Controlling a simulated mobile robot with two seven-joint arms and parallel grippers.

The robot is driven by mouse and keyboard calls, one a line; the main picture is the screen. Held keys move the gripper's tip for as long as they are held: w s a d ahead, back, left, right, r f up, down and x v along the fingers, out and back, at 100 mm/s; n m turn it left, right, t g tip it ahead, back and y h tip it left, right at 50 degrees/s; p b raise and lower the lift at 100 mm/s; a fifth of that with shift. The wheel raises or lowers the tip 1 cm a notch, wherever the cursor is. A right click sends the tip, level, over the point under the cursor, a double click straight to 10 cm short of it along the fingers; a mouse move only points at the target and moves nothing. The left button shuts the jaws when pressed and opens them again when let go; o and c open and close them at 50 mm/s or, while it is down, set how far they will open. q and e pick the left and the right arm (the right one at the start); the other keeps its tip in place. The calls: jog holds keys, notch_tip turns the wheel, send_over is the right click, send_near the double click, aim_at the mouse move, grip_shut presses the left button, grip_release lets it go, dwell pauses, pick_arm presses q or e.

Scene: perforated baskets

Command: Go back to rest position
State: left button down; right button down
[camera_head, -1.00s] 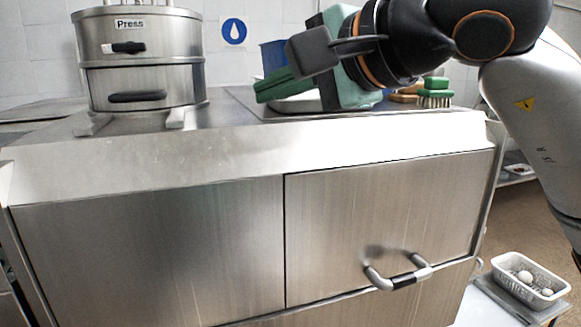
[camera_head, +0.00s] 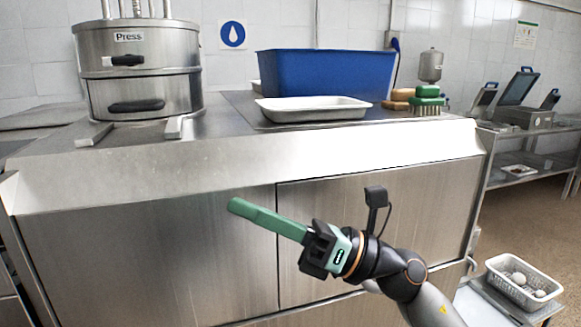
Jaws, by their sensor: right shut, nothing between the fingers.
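My right gripper (camera_head: 240,208) has green fingers that lie together, shut and empty. It points to the left in front of the steel cabinet doors (camera_head: 150,250), below the edge of the counter top. Its arm comes in from the lower right. The cabinet door handle is hidden behind my right arm. My left gripper is not in view.
A steel press (camera_head: 140,70) stands on the counter (camera_head: 230,125) at the left. A white tray (camera_head: 312,108), a blue bin (camera_head: 325,72) and brushes (camera_head: 426,98) stand at the back. A perforated basket (camera_head: 522,284) with several white round items is at the lower right.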

jog(key=w+d+f+m+t+h, duration=0.35)
jog(key=f+m+t, duration=0.3)
jog(key=m, duration=0.45)
jog(key=w+d+f+m+t+h, duration=0.25)
jog(key=d+f+m+t, duration=0.25)
jog(key=m+t, duration=0.45)
jog(key=s+d+f+m+h+p, duration=0.1)
jog(key=d+f+m+h, duration=0.2)
jog(key=f+m, duration=0.25)
jog(key=d+f+m+g+h, duration=0.1)
jog(key=d+f+m+h, duration=0.1)
jog(key=f+m+h, duration=0.4)
jog(key=s+d+f+m+h+p, duration=0.1)
jog(key=d+f+m, duration=0.2)
jog(key=f+m, duration=0.35)
pick_arm(q)
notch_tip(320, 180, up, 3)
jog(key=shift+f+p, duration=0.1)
jog(key=shift+p, duration=0.25)
pick_arm(e)
jog(key=s+d+f+m+g+h, duration=0.2)
jog(key=s+f+m+g, duration=0.2)
jog(key=s+f, duration=0.6)
jog(key=s+d+f+m+g+h, duration=0.2)
jog(key=s+d+f+m+g, duration=0.1)
jog(key=s+f, duration=0.6)
notch_tip(320, 180, down, 4)
jog(key=shift+s+f+m+g, duration=0.1)
jog(key=shift+s+m+g, duration=0.35)
jog(key=shift+g, duration=0.45)
